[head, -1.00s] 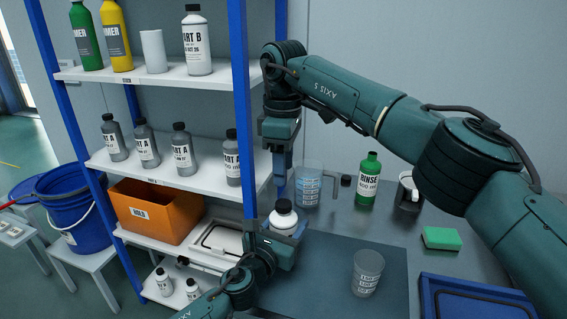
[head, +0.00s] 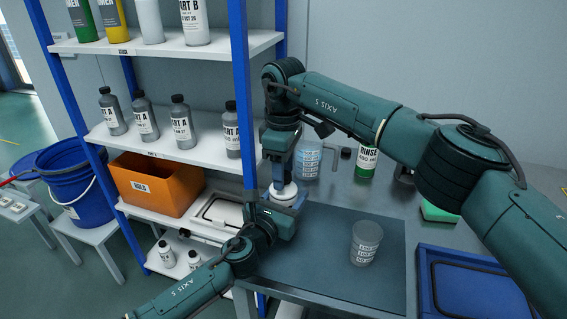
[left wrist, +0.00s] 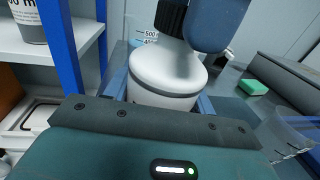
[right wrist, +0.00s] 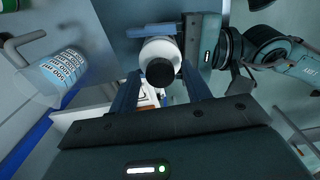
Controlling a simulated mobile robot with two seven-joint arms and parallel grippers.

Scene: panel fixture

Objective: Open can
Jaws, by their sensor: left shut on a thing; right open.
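A white can (head: 284,191), shaped like a bottle, stands upright in my left gripper (head: 277,209), which is shut around its body. In the left wrist view the can (left wrist: 167,78) sits between the left fingers, its black cap (left wrist: 172,17) on top. My right gripper (head: 283,165) points down from above, directly over the can. In the right wrist view the cap (right wrist: 160,72) lies between the open right fingers. One right finger (left wrist: 217,25) shows beside the cap in the left wrist view. Contact with the cap cannot be told.
A clear cup (head: 366,244) stands on the dark mat (head: 320,262). A measuring jug (head: 308,160) and a green rinse bottle (head: 366,163) are behind. A blue tray (head: 424,285) lies right. The shelf unit (head: 238,100) with several grey bottles is close on the left.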

